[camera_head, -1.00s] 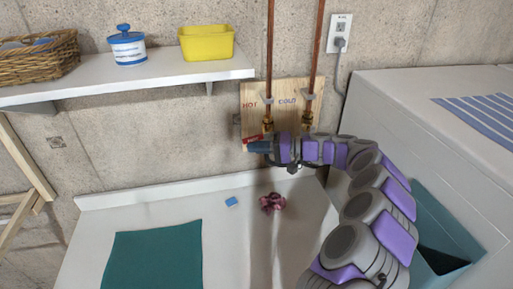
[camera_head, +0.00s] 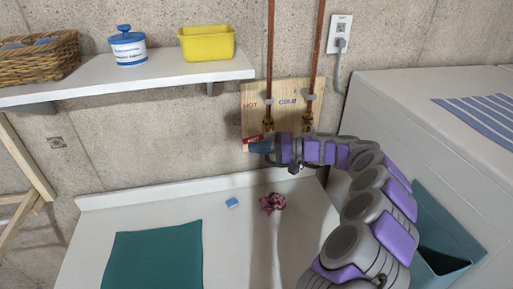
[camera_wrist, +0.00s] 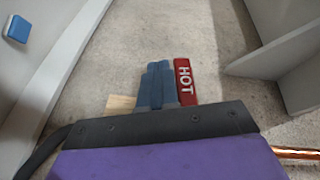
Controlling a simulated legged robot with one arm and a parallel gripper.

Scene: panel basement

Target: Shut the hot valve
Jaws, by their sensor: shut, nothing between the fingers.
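The hot valve (camera_head: 268,125) is a brass fitting at the foot of the left copper pipe, on a wooden board marked HOT and COLD. Its red lever (camera_head: 253,139), labelled HOT, points left and slightly down in the head view. My gripper (camera_head: 260,147) is shut and empty, pointing left just below the lever. In the wrist view the closed blue-grey fingers (camera_wrist: 156,85) lie right beside the red lever (camera_wrist: 184,82); I cannot tell whether they touch it. The valve body is hidden in the wrist view.
The cold valve (camera_head: 307,122) sits to the right, partly behind my arm. A shelf (camera_head: 130,80) is at upper left.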

